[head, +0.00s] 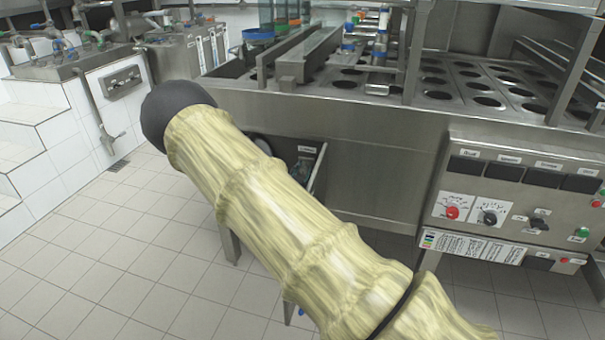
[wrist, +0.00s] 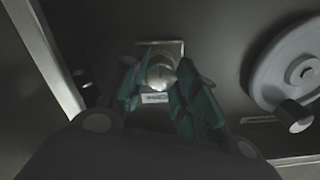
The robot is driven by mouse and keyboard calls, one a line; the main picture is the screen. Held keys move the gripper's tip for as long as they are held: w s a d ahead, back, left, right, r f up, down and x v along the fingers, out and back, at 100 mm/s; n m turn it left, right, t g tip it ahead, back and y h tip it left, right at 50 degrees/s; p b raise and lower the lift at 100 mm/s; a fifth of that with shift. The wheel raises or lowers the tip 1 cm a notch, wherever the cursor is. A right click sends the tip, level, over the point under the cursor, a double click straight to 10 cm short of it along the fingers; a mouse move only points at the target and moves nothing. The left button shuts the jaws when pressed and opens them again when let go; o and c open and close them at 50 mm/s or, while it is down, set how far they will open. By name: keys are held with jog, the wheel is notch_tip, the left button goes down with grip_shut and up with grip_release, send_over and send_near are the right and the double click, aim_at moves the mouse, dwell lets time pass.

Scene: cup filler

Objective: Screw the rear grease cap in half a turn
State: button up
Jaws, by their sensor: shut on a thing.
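In the wrist view, my gripper (wrist: 160,88) has its two teal fingers closed on a small round metal cap (wrist: 160,72). The cap sits in front of a pale square plate (wrist: 174,47) on a dark panel. A small label (wrist: 153,98) shows just below the cap between the fingers. The fingers hide the sides of the cap. In the head view, my arm reaches toward the machine's lower left side, and the gripper and cap cannot be made out clearly there.
A grey handwheel (wrist: 292,68) with a knob (wrist: 296,115) stands close to the right of my gripper. A bright metal edge (wrist: 45,55) runs along the left. In the head view, the steel cup filler (head: 360,150) has a control panel (head: 520,200) at right. Tiled floor is clear at left.

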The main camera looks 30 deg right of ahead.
jog(key=o, duration=1)
jog(key=shift+s+a, duration=0.1)
jog(key=v, duration=1.1)
jog(key=shift+s+a, duration=0.25)
jog(key=shift+s, duration=0.05)
